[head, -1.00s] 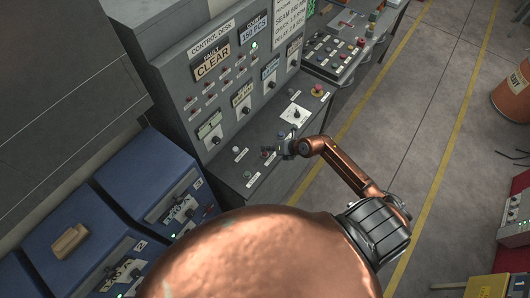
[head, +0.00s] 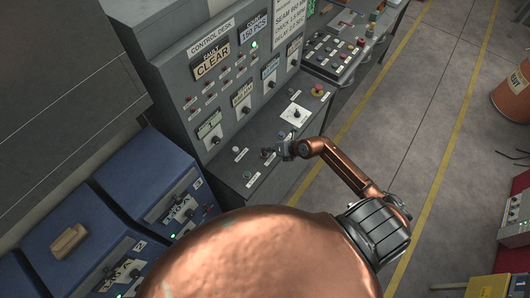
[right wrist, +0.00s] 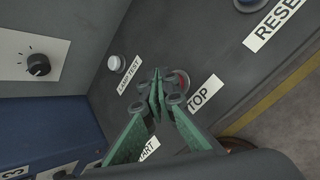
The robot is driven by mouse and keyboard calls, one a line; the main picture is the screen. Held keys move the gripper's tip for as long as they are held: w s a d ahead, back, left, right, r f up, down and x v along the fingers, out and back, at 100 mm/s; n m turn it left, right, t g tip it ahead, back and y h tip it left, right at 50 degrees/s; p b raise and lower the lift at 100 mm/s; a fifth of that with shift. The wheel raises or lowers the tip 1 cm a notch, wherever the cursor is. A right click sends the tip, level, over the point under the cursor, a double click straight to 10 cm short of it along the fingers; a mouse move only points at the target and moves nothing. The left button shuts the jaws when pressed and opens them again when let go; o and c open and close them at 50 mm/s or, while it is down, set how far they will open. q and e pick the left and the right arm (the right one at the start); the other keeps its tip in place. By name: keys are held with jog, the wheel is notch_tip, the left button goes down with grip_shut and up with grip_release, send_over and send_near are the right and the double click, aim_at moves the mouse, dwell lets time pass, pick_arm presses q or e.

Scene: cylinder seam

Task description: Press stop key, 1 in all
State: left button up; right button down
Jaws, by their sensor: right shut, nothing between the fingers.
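The stop key is a round red button (right wrist: 184,78) beside a white STOP label (right wrist: 203,95) on the grey desk top. In the right wrist view, my right gripper (right wrist: 163,92) is shut and empty, with its green-sided fingers over the key's left side, hiding part of it. I cannot tell whether the fingertips touch or push the key. In the head view, my right gripper (head: 271,154) reaches in from the right, low over the desk, and covers most of the key. My left gripper is not in view.
The white lamp test button (right wrist: 116,63) and the blue reset button (right wrist: 248,4) flank the stop key. The START label (right wrist: 148,150) is partly hidden behind a finger. The upright control panel (head: 205,75) rises behind. A red mushroom button (head: 317,90) stands farther along the desk.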

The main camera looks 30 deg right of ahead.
jog(key=shift+f, duration=0.3)
dwell(0.5)
jog(key=shift+r+p, duration=0.8)
jog(key=shift+r, duration=0.15)
notch_tip(320, 180, up, 5)
jog(key=p, duration=0.5)
jog(key=shift+r, duration=0.1)
dwell(0.4)
